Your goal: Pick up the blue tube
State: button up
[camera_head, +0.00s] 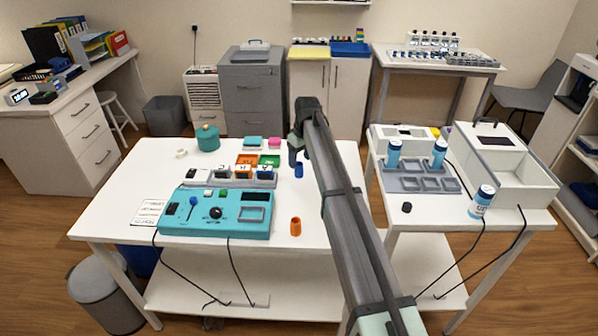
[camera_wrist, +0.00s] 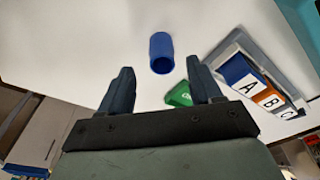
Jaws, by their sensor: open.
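The blue tube (camera_head: 299,171) stands on the white table in the head view, just below my gripper (camera_head: 296,154). In the wrist view the blue tube (camera_wrist: 161,54) shows as a short hollow cylinder. It lies ahead of my gripper (camera_wrist: 160,75), between the lines of the two dark fingers and beyond their tips. My gripper is open and nothing is between the fingers. The fingers look apart from the tube.
A rack with lettered A, B, C blocks (camera_wrist: 268,97) is right of the tube in the wrist view, near a green piece (camera_wrist: 179,95). An orange tube (camera_head: 295,227) and a teal control box (camera_head: 180,213) stand nearer on the table. Bare table surrounds the orange tube.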

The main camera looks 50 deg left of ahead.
aim_at(299, 168)
jog(key=shift+s+a+f, duration=0.1)
jog(key=shift+a+f, duration=0.05)
jog(key=shift+f, duration=1.15)
jog(key=shift+a+f, duration=0.15)
jog(key=shift+f, duration=1.15)
jog(key=c, duration=1.1)
